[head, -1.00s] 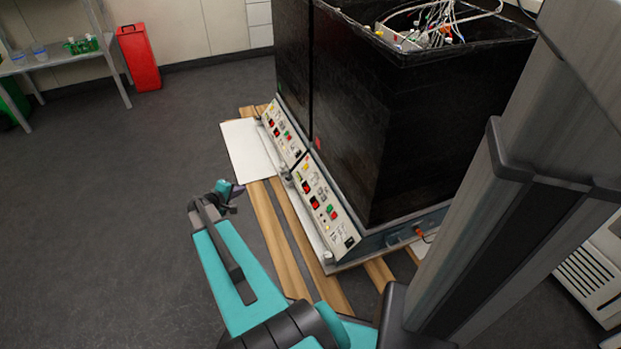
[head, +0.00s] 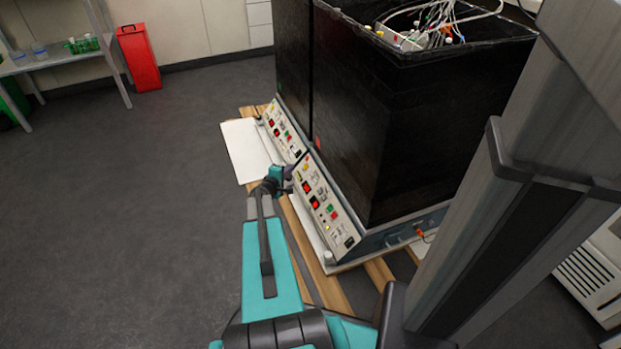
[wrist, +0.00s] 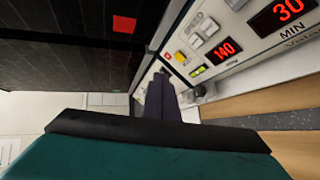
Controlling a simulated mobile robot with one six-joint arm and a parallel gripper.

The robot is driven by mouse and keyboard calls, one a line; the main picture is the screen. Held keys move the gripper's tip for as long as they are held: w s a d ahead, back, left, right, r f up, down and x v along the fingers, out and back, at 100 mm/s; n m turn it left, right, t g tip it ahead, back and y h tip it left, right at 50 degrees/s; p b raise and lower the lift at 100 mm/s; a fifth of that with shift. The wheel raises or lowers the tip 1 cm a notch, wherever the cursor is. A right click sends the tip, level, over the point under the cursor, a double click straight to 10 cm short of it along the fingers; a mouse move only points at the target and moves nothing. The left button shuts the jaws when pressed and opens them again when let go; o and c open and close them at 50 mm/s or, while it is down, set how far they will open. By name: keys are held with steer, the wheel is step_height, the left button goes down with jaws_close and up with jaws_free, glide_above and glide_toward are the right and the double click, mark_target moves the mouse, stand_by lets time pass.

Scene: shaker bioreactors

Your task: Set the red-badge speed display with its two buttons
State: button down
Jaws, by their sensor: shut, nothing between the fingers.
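The red badge (head: 318,143) is a small red square on the near black cabinet; in the wrist view it shows at upper left (wrist: 124,24). Below it is the near sloped control panel (head: 334,222). Its red-digit display (wrist: 224,49) reads 140 in the wrist view. Two small pale buttons (wrist: 195,40) (wrist: 210,27) sit beside that display, their markings too small to read. My gripper (head: 288,172) is at the left end of this panel, its dark fingers (wrist: 160,95) shut and empty. I cannot tell whether the fingertips touch anything.
A second display (wrist: 282,13) reads 30 above MIN. Wooden beams run underneath. Floor to the left is clear.

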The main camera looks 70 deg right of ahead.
steer(key=shift+s+d+f+b, duration=0.7)
steer(key=shift+s+f, duration=0.1)
steer(key=shift+f, duration=0.2)
steer(key=shift+s+d+f+b, duration=0.65)
steer(key=shift+s+f+b, duration=0.1)
steer(key=shift+s+f, duration=0.15)
steer(key=shift+s+d+f+b, duration=0.7)
steer(key=shift+s+f, duration=0.05)
steer(key=shift+f, duration=0.3)
steer(key=shift+s+d+f+b, duration=0.4)
steer(key=shift+s+f+b, duration=0.15)
steer(key=shift+b, duration=0.9)
stand_by(1.8)
steer(key=shift+w+r, duration=0.1)
steer(key=shift+w+a+r, duration=0.4)
steer(key=shift+w+r, duration=0.05)
stand_by(0.3)
stand_by(0.4)
steer(key=shift+w+a+r+p, duration=0.3)
steer(key=shift+w+a+r, duration=0.3)
steer(key=shift+w+r, duration=0.2)
steer(key=shift+w+a+r+p, duration=0.3)
steer(key=shift+w+a+r, duration=0.35)
steer(key=shift+r, duration=0.25)
